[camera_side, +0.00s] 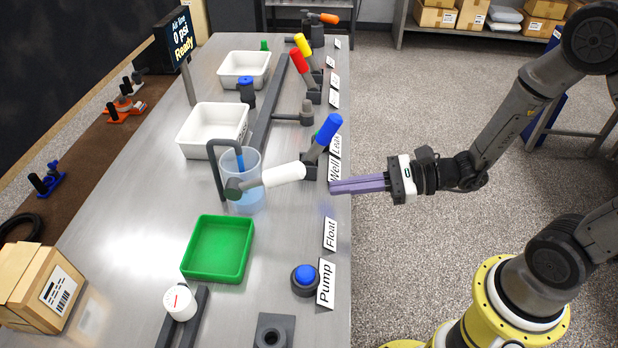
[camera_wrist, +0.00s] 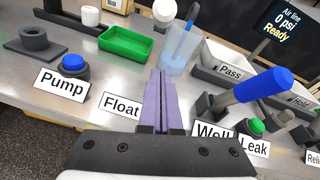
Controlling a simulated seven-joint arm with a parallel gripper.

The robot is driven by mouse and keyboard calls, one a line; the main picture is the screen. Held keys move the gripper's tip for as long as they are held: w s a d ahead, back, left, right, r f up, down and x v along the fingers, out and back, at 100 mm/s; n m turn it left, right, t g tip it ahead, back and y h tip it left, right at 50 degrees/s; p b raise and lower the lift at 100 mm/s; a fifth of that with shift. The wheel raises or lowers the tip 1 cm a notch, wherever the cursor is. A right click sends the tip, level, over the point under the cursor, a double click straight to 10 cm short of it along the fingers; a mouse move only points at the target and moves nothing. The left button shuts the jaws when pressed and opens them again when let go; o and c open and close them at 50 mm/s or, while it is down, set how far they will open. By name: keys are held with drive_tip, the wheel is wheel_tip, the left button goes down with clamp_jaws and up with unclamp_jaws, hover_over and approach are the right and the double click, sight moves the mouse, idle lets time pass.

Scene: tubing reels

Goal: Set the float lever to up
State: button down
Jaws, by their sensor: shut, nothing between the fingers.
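The float lever has a thick white handle (camera_side: 284,174) on a dark pivot beside a clear beaker of bluish water (camera_side: 247,197). The handle sticks out roughly level toward my side of the bench. In the wrist view its white end (camera_wrist: 164,10) shows almost end-on, beyond my fingertips. The Float label (camera_side: 330,233) stands at the bench's near edge; it also shows in the wrist view (camera_wrist: 121,106). My gripper (camera_side: 334,187) has purple fingers, shut and empty, at the bench edge, to the right of the handle and apart from it. Its fingertips show in the wrist view (camera_wrist: 160,74).
A blue-handled lever (camera_side: 329,131) stands close behind my fingers, by the Well and Leak labels. A blue Pump button (camera_side: 305,277) and green tray (camera_side: 218,247) are nearer the camera. Red (camera_side: 299,66) and yellow (camera_side: 303,46) levers stand farther back. The sign (camera_side: 180,36) reads 0 psi, Ready.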

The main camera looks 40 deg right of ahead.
sight(303, 167)
drive_tip(key=x, duration=0.5)
drive_tip(key=shift+w+a+r, duration=0.1)
drive_tip(key=shift+a, duration=0.15)
drive_tip(key=shift+w+a+r, duration=0.1)
drive_tip(key=shift+a+r, duration=0.3)
drive_tip(key=shift+r, duration=0.45)
drive_tip(key=shift+w+a+r, duration=0.1)
drive_tip(key=shift+a+r, duration=0.25)
drive_tip(key=shift+r, duration=0.45)
drive_tip(key=r, duration=0.3)
drive_tip(key=shift+w+a+g+h, duration=0.25)
drive_tip(key=shift+a+g+h, duration=0.05)
drive_tip(key=shift+h, duration=0.1)
drive_tip(key=shift+w+a+r, duration=0.1)
drive_tip(key=shift+w+r, duration=0.05)
drive_tip(key=shift+r, duration=0.3)
